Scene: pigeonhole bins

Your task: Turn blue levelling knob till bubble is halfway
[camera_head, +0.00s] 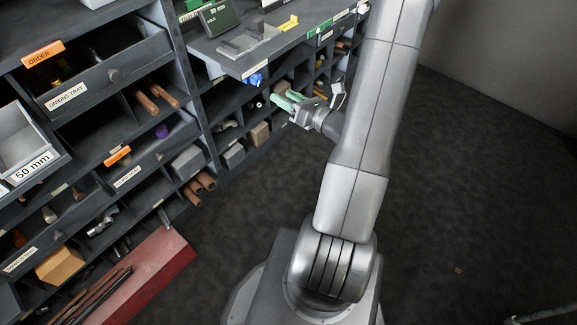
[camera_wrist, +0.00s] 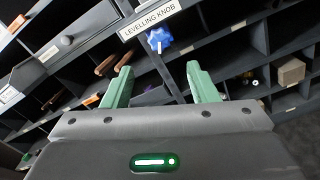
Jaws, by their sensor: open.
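The blue levelling knob (camera_head: 255,79) hangs under the front edge of a grey shelf in the head view. It also shows in the wrist view (camera_wrist: 159,39), below a label reading "LEVELLING KNOB", with a short stem beneath it. My gripper (camera_head: 283,99) has green fingers and is to the right of and a little below the knob in the head view. In the wrist view the open fingers (camera_wrist: 163,78) stand apart with nothing between them, and the knob appears beyond them. The bubble cannot be made out.
A dark device marked "HOLD" (camera_head: 218,18) and a grey stand (camera_head: 247,41) sit on the shelf (camera_head: 285,47). Pigeonholes hold copper tubes (camera_head: 157,99) and blocks. A red box (camera_head: 150,268) stands at lower left. The floor (camera_head: 450,190) at right is mostly clear.

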